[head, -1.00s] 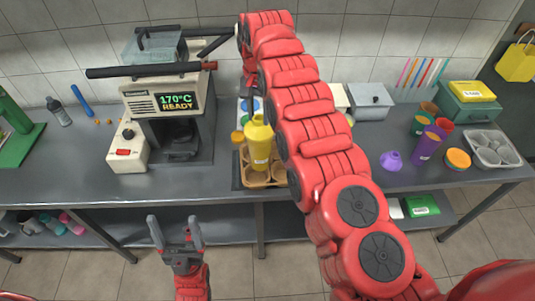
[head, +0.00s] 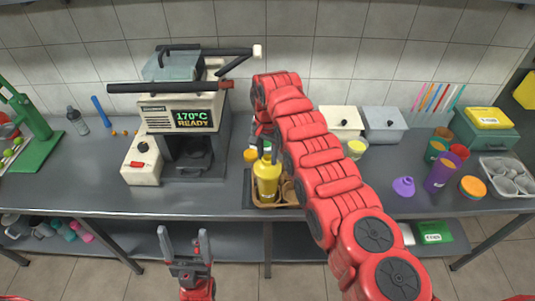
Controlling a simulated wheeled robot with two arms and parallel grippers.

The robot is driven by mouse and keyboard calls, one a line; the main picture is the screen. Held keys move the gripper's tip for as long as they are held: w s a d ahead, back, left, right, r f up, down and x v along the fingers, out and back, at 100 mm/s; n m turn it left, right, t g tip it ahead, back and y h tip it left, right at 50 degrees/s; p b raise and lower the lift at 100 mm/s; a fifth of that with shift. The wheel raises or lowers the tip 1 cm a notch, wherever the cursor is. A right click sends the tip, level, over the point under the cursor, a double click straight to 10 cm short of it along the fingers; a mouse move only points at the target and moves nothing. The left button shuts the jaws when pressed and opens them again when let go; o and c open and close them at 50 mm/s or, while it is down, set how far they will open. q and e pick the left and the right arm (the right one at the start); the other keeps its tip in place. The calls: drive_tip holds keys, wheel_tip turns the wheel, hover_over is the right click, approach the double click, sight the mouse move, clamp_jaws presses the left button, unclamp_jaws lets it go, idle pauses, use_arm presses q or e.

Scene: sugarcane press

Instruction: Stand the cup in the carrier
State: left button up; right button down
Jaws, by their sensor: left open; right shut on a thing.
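The yellow cup (head: 267,180) stands upright at the left side of the tan carrier (head: 288,191). Its base appears at the carrier's front-left pocket; whether it rests on the bottom cannot be told. My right gripper (head: 264,150) is shut on the cup's top from above and behind, and is partly hidden by the cup and my red arm. My arm also covers the carrier's right side. My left gripper (head: 184,238) is open and empty, in front of the counter's front edge.
A press machine (head: 190,120) reading 170°C READY stands left of the carrier. Lidded metal bins (head: 384,122) stand behind. Several coloured cups (head: 440,172), a purple item (head: 403,187) and a metal tray (head: 498,172) are at right.

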drive_tip(key=shift+f, duration=0.45)
drive_tip(key=shift+f, duration=0.15)
drive_tip(key=shift+c, duration=2.2)
unclamp_jaws()
drive_tip(key=shift+r, duration=0.3)
